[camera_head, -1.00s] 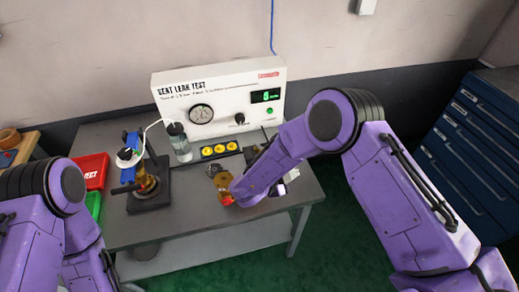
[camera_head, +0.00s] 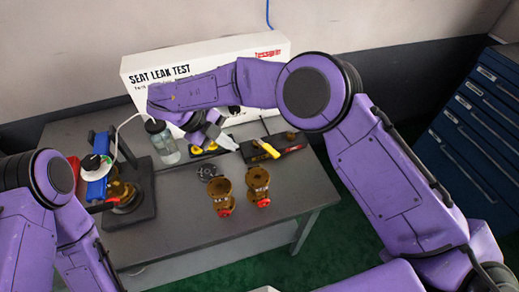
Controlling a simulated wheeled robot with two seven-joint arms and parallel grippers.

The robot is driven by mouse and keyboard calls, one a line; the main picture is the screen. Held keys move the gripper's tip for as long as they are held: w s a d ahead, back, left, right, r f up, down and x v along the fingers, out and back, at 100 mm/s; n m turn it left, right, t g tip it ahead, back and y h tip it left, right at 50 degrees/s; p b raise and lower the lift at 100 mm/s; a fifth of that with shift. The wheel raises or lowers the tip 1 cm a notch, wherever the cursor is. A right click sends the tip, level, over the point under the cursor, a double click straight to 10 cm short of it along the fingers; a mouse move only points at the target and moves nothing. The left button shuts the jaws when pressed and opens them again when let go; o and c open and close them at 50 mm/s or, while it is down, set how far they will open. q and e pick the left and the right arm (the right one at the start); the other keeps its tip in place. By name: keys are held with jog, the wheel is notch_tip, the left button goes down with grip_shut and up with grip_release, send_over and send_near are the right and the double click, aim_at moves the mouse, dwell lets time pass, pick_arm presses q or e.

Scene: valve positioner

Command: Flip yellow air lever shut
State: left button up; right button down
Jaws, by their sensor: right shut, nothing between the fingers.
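The yellow lever (camera_head: 267,149) lies on a dark fixture at the right back part of the bench, slanting down to the right. My right gripper (camera_head: 231,144) reaches in from the right with its arm bent across the test panel. Its pale fingers are shut and empty, just left of the lever, with a small gap showing in the picture. The gripper partly covers a black strip with yellow buttons (camera_head: 197,150).
Two brass valve bodies with red ends (camera_head: 221,197) stand in front of the lever, beside a dark round flange (camera_head: 207,173). A white seat leak test panel (camera_head: 150,77) stands behind. A clear bottle (camera_head: 163,143) and blue-clamped stand (camera_head: 97,180) are left. The bench front is bare.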

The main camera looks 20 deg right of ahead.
aim_at(266, 147)
jog(key=d+f+p, duration=0.1)
jog(key=d+f, duration=0.1)
jog(key=d, duration=0.1)
jog(key=d+f+p, duration=0.2)
jog(key=d+f, duration=0.1)
jog(key=d+f+p, duration=0.2)
jog(key=shift+d+f, duration=0.3)
jog(key=shift+d, duration=0.1)
jog(key=shift+w+d+f, duration=0.15)
jog(key=shift+d, duration=0.3)
jog(key=shift+w+f, duration=0.1)
